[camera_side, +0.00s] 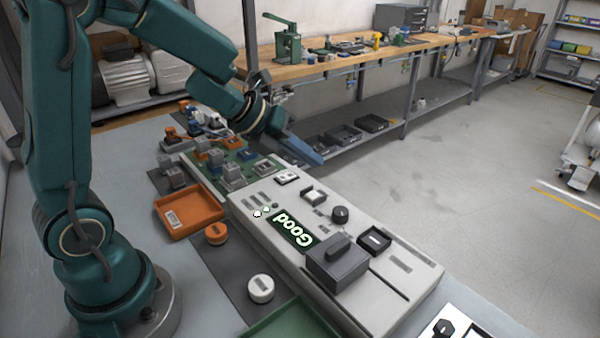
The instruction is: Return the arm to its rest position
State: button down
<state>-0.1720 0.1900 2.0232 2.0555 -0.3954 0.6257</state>
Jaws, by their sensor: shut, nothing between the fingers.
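My teal arm reaches from its base at the left, up and over toward the back of the worktable. My gripper (304,150) is at the arm's end, above the far edge of the grey test unit and the green circuit board (238,174). Its blue fingers look shut, with nothing visible between them. It is seen at an angle, so its exact height above the board is hard to tell. The grey test unit (400,262) has a display (293,232) reading "Good", a black knob (340,214) and a dark grey block (337,263).
An orange tray (190,212), an orange round part (216,233) and a white round part (261,288) lie left of the unit. A green tray (290,322) is at the front. A wooden workbench (350,62) stands behind, with open floor to the right.

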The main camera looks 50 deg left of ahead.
jog(key=s+a+r+n+t+y, duration=0.1)
jog(key=s+r+n+t+y, duration=0.15)
jog(key=r+n, duration=0.45)
jog(key=s+r+n+t+y, duration=0.2)
jog(key=r+n+t+y, duration=0.1)
jog(key=r+n, duration=0.4)
jog(key=s+d+f+n+g+h, duration=0.1)
jog(key=s+d+f+n+g, duration=0.1)
jog(key=s+f+n+g, duration=0.2)
jog(key=s+d+f+n+g+h, duration=0.1)
jog(key=s+d+f+n+g, duration=0.2)
jog(key=s+f+n, duration=0.3)
jog(key=s+n+g, duration=0.1)
jog(key=s+n, duration=0.4)
jog(key=n, duration=0.1)
jog(key=shift+d+n, duration=0.3)
jog(key=shift+d, duration=0.05)
jog(key=shift+f+g+h, duration=0.1)
jog(key=shift+g+h, duration=0.15)
dwell(0.6)
